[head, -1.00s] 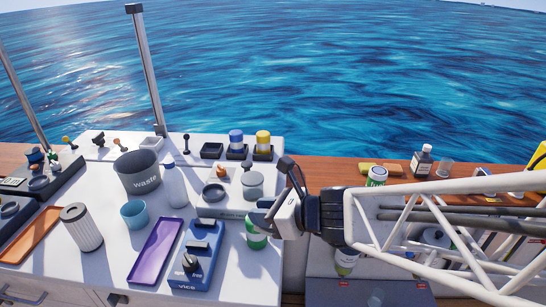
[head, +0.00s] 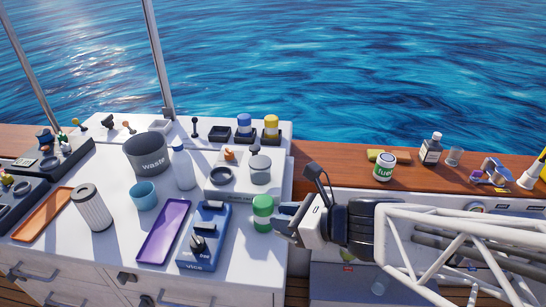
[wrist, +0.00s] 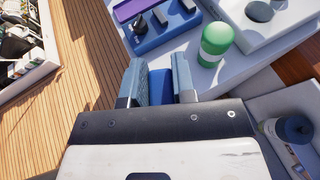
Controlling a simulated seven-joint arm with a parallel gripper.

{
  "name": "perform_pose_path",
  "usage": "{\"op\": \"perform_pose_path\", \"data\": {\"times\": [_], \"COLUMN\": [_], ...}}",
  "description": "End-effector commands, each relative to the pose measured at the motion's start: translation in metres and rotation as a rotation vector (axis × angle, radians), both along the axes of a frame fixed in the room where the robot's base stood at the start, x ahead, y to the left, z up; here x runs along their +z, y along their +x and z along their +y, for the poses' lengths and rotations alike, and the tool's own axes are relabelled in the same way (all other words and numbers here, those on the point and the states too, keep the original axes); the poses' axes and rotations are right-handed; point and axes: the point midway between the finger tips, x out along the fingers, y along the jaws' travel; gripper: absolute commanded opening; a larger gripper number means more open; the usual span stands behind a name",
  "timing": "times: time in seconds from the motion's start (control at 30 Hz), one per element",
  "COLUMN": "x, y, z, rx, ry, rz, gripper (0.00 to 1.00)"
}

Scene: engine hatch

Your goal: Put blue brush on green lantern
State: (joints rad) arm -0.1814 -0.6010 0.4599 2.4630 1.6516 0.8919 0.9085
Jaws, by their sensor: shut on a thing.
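The green lantern (head: 263,213), a green cylinder with a pale middle band, stands upright on the right edge of the white worktop. It also shows in the wrist view (wrist: 215,44), ahead and to the right of my fingers. My gripper (head: 284,218) is just right of the lantern in the head view, apart from it in the wrist view. In the wrist view my gripper (wrist: 160,78) is shut on a blue thing, seemingly the blue brush (wrist: 160,88). Only a short blue part shows between the fingers; the rest is hidden, and the head view does not show it clearly.
A blue vice (head: 205,240) and a purple tray (head: 163,232) lie left of the lantern. Behind it is a grey-white block (head: 225,183) with round parts. A waste bin (head: 148,155) stands farther back. A fuel jar (head: 384,167) and bottle (head: 431,150) stand on the wooden ledge.

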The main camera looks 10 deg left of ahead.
Motion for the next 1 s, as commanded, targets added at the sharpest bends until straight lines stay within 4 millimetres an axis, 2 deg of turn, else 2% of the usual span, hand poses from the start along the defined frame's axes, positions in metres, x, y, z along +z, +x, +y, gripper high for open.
{"op": "perform_pose_path", "data": {"times": [0.17, 1.0], "x": [-0.002, -0.013], "y": [0.013, 0.112], "z": [0.008, 0.061], "rx": [0.002, 0.001], "ry": [-0.001, 0.000], "rz": [0.001, 0.002], "gripper": [0.01, 0.01]}}
